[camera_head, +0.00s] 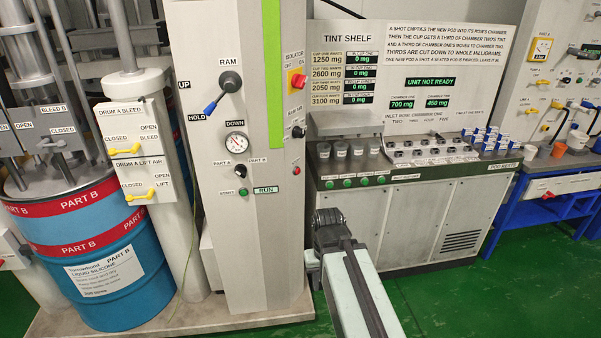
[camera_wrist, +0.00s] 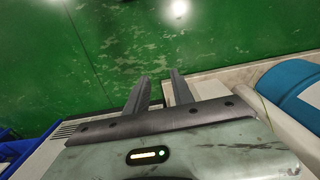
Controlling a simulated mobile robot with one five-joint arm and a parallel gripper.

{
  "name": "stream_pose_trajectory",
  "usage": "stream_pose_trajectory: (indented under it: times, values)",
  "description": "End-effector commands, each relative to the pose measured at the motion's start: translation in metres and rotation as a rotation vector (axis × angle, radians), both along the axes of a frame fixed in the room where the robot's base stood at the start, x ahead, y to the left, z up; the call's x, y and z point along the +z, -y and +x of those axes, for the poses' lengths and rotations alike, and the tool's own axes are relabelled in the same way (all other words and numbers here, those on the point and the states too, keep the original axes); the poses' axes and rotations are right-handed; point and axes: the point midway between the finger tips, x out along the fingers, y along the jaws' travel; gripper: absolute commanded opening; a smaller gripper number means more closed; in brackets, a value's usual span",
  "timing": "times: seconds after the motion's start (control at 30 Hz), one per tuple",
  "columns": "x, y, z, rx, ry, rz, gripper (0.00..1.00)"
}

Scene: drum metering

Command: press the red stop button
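A small red button (camera_head: 297,170) is on the right side face of the grey column (camera_head: 240,250). Its label is too small to read for certain. A green START button (camera_head: 243,191) and a green RUN sign (camera_head: 266,190) are on the column's front face. My gripper (camera_head: 328,216) is in front of the tint shelf cabinet, lower and to the right of the red button, and apart from it. The wrist view shows my gripper (camera_wrist: 160,78) with its two dark fingers apart and nothing between them, over the green floor. The red button does not show there.
A red isolator switch (camera_head: 297,81) on yellow is higher on the column's side face. A ram lever (camera_head: 222,92) sticks out of the front. The tint shelf cabinet (camera_head: 390,220) stands at right; a blue drum (camera_head: 105,275) stands at left. Green floor (camera_head: 500,290) is open at lower right.

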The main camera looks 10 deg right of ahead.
Motion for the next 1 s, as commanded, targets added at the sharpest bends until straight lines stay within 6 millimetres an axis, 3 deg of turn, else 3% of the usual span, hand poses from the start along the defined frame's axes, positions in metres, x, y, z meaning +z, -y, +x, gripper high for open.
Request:
stream_pose_trajectory:
  times: [0.03, 0.1, 1.0]
  values:
    - [0.0, 0.0, 0.0, 0.0, 0.0, 0.0, 0.11]
    - [0.0, 0.0, 0.0, 0.0, 0.0, 0.0, 0.0]
    - [0.0, 0.0, 0.0, 0.0, 0.0, 0.0, 0.0]
